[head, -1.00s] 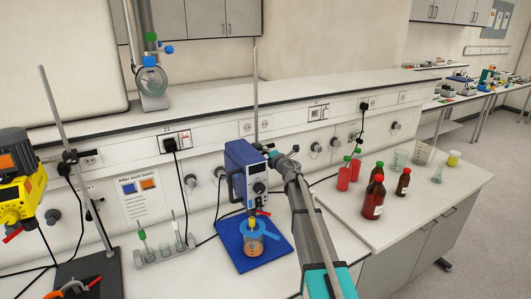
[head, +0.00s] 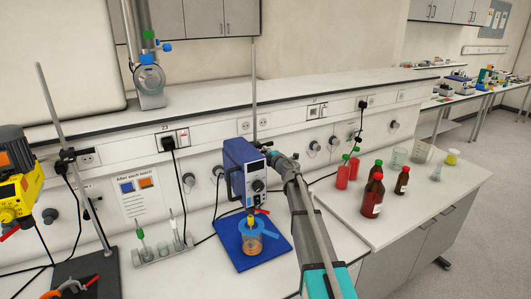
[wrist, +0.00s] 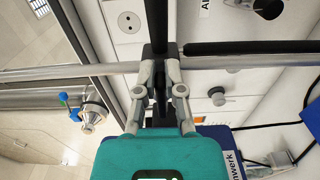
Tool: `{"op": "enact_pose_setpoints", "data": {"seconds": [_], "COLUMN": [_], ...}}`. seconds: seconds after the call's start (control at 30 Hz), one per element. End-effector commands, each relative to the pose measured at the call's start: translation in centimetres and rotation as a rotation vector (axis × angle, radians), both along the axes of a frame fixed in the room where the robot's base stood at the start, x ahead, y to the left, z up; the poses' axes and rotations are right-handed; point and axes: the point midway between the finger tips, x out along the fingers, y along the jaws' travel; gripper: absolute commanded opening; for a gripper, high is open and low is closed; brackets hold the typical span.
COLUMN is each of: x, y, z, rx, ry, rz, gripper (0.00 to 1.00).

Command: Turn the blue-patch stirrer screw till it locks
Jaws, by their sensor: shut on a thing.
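The blue stirrer (head: 236,160) hangs on an upright metal rod (head: 254,85) above a blue mat (head: 280,247). A beaker with orange liquid (head: 250,246) stands below it. My gripper (head: 269,154) is at the clamp behind the stirrer's upper right side. In the wrist view my gripper (wrist: 160,75) is shut on a dark part at the clamp, beside the rod (wrist: 110,69). I take this part to be the screw; the fingers hide most of it. Part of the blue housing (wrist: 230,150) shows at the lower right. Whether the screw is locked cannot be seen.
A yellow stirrer (head: 17,197) with an orange patch stands at the far left on its own rod. A notice (head: 140,195) with blue and orange patches hangs on the wall panel. Brown bottles (head: 373,196) and red bottles (head: 342,176) stand to the right of my arm.

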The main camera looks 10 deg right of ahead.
Motion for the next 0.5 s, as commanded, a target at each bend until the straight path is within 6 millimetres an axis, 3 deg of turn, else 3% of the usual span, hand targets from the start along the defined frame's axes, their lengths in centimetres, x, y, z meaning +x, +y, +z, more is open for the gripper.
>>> {"op": "enact_pose_setpoints", "data": {"seconds": [0.1, 0.13, 0.3, 0.5], "x": [-0.13, -0.13, -0.1, -0.05], "y": [0.02, 0.02, 0.02, 0.03], "z": [-0.06, -0.07, -0.05, -0.03], "rx": [-0.002, -0.002, -0.002, -0.002], "ry": [0.0, 0.0, 0.0, -0.001], "rz": [0.001, 0.001, 0.001, 0.0], "gripper": [0.0, 0.14, 0.46, 0.47]}}
